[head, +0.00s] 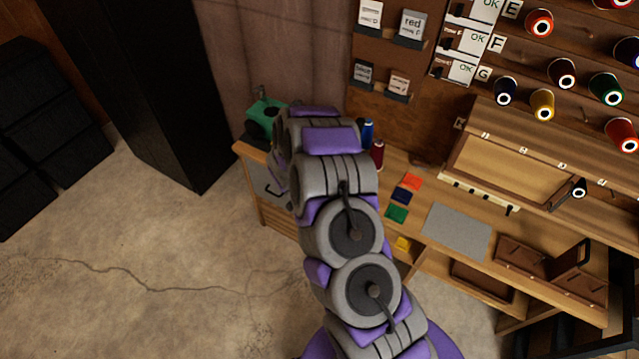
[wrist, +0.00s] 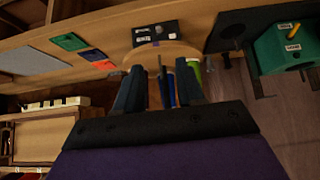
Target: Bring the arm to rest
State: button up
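My arm, grey and purple, rises from the bottom of the head view and reaches to the left end of the workbench (head: 300,225). Its gripper is hidden there behind the arm's own links. In the wrist view my gripper (wrist: 160,90) shows two dark fingers with a gap between them. It looks open. A thin upright post and blue spools (wrist: 170,90) show in the gap, seemingly beyond the fingers. I see nothing clearly held.
A green device (head: 264,113) stands at the bench's left end. Blue (head: 367,132) and dark red (head: 377,155) spools stand beside the arm. Coloured swatches (head: 397,214) and a grey mat (head: 456,232) lie to the right. A black cabinet (head: 150,90) stands left; the floor between is clear.

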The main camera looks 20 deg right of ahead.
dwell(0.3)
jog(key=a+r+n+t+y+b, duration=0.2)
jog(key=a+r+n+y+b, duration=0.45)
jog(key=a+r, duration=0.95)
jog(key=s+a+r+g+y, duration=0.25)
jog(key=s+a+y, duration=0.2)
jog(key=s, duration=0.35)
jog(key=s+d+n+g+h+b, duration=0.1)
jog(key=s+d+g, duration=0.1)
jog(key=s, duration=1)
jog(key=s+d+r+n+g+h+b, duration=0.1)
jog(key=s+d, duration=0.3)
jog(key=s, duration=0.7)
jog(key=s+d+r+n+g+h+b, duration=0.1)
jog(key=s+d+n+g+h+b, duration=0.1)
jog(key=s, duration=1)
jog(key=shift+s+d+r+g+h+b, duration=0.35)
jog(key=shift+d+g+b, duration=0.2)
jog(key=shift+d, duration=0.45)
jog(key=shift+w+f, duration=0.1)
